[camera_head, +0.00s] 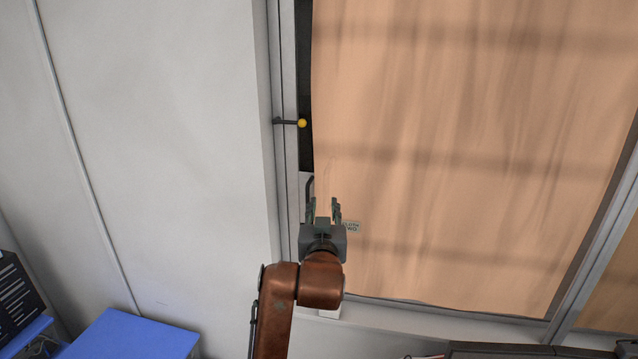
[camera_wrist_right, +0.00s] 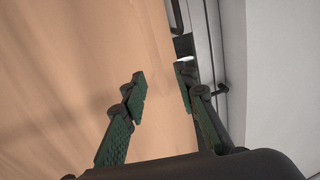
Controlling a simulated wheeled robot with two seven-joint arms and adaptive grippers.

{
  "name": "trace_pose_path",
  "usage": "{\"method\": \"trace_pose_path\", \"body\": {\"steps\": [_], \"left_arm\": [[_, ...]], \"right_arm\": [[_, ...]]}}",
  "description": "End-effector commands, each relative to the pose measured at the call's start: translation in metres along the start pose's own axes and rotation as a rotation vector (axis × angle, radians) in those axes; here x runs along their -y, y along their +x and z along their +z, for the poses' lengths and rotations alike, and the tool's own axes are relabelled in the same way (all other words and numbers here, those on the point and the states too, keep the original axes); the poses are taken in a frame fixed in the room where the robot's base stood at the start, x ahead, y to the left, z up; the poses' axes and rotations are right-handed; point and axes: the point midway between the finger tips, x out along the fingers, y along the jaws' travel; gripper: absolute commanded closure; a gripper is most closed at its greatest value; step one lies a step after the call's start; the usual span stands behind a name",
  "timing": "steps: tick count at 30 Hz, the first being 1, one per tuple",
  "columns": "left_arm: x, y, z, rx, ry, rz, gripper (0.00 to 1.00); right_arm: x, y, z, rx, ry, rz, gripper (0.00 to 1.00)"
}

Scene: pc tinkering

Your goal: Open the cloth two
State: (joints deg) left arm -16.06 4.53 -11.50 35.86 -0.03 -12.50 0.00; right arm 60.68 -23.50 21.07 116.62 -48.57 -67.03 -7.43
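The cloth two (camera_head: 450,130) is a large peach-coloured sheet hanging over a framed opening. It covers most of the opening, with a dark strip uncovered along its left edge. My left gripper is not in view.
A yellow-tipped dark hook (camera_head: 302,123) sticks out from the frame left of the cloth, above my gripper. A grey wall (camera_head: 150,120) is at left. A blue surface (camera_head: 128,338) is at lower left. Another peach cloth (camera_head: 615,290) shows at far right.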

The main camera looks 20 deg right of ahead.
Motion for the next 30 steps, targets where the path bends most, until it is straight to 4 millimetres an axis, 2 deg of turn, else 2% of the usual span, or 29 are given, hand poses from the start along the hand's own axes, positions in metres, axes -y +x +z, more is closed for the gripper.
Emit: {"method": "trace_pose_path", "body": {"steps": [1,3,8,11,15,18,21,26,30], "left_arm": [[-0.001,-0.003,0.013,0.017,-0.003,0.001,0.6],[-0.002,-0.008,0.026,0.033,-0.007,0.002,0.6],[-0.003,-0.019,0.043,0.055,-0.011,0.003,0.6],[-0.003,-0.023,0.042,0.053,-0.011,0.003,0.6],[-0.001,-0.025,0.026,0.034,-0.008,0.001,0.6],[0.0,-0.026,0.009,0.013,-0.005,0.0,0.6],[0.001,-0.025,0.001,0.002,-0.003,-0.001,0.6],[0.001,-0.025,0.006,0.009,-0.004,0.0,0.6],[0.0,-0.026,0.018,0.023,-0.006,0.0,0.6]], "right_arm": [[0.0,0.003,-0.002,0.002,-0.001,0.0,0.72],[-0.001,0.012,-0.003,0.002,-0.002,0.001,0.72],[-0.003,0.038,-0.003,0.002,-0.001,0.004,0.72],[-0.003,0.053,-0.002,0.002,-0.001,0.003,0.72],[-0.003,0.068,-0.002,0.0,0.0,0.004,0.72],[-0.001,0.073,-0.001,-0.001,0.001,0.001,0.72],[-0.001,0.075,-0.001,-0.001,0.001,0.0,0.72],[0.0,0.075,0.0,-0.001,0.001,-0.001,0.72],[0.0,0.075,0.0,-0.001,0.001,-0.001,0.81]]}}
